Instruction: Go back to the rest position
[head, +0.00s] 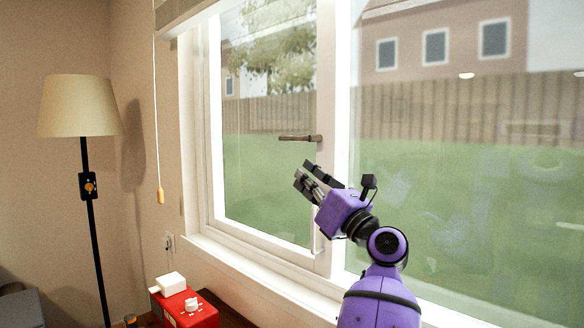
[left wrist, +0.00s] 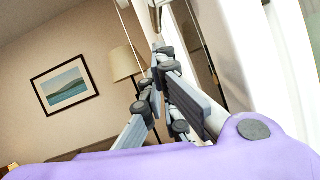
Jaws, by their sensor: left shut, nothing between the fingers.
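My left gripper (head: 306,178) is raised in front of the window in the head view, on my purple arm, pointing up and to the left. It is shut and empty. In the left wrist view the gripper's fingers (left wrist: 157,72) come together, with nothing held between them. A window handle (head: 300,138) shows just above the gripper in the head view; I cannot tell how far apart they are in depth. My right gripper is in neither view.
A floor lamp (head: 80,105) stands at the left, also seen in the left wrist view (left wrist: 124,64). A red box with white parts (head: 190,310) sits low below the window sill (head: 250,270). A framed picture (left wrist: 65,84) hangs on the wall. A pull cord (head: 158,150) hangs beside the window.

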